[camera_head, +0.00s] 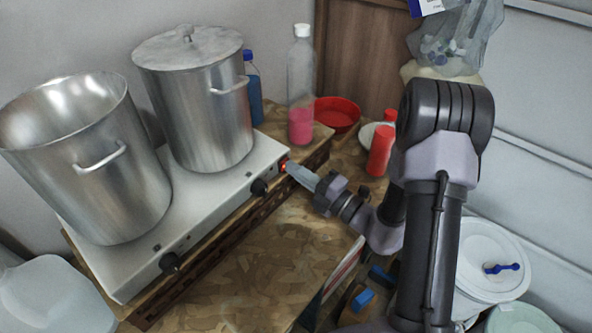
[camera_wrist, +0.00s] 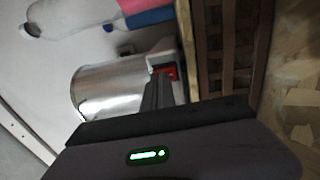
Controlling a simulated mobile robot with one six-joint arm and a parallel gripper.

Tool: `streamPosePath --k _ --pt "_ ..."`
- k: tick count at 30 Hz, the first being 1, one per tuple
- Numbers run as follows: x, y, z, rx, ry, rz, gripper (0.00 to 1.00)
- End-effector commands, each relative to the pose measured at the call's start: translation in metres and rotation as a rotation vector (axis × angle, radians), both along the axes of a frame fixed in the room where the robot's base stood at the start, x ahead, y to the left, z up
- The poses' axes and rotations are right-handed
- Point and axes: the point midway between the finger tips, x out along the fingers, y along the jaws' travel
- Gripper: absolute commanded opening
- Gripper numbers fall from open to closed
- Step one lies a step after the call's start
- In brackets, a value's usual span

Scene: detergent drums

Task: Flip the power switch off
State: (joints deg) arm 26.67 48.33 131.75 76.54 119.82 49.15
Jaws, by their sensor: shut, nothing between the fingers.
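The power switch (camera_head: 283,167) is a small red rocker on the front face of the white hot plate (camera_head: 222,205), near its right end. In the wrist view the red switch (camera_wrist: 170,73) shows just beyond the fingers, partly covered by them. My gripper (camera_head: 289,168) is shut and empty, with its fingertips at the switch in the head view. The fingertips (camera_wrist: 160,74) also overlap the switch's left part in the wrist view. I cannot tell whether they touch it, or which way the rocker is tilted.
An open steel pot (camera_head: 90,170) and a lidded steel pot (camera_head: 200,110) stand on the hot plate. Black knobs (camera_head: 259,187) stick out of its front. A clear bottle with pink liquid (camera_head: 301,90), a red bowl (camera_head: 337,114) and a red bottle (camera_head: 380,150) stand behind my gripper.

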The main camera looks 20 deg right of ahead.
Motion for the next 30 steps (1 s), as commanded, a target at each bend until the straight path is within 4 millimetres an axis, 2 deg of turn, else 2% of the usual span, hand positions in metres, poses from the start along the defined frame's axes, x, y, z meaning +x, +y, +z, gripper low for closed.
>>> streamPosePath --k 3,9,30 --pt "0.001 0.001 0.001 0.001 0.001 0.0 0.0" --pt "0.008 0.005 0.017 -0.027 0.036 0.001 0.0" --pt "0.012 0.007 0.012 -0.059 0.071 0.001 0.0"
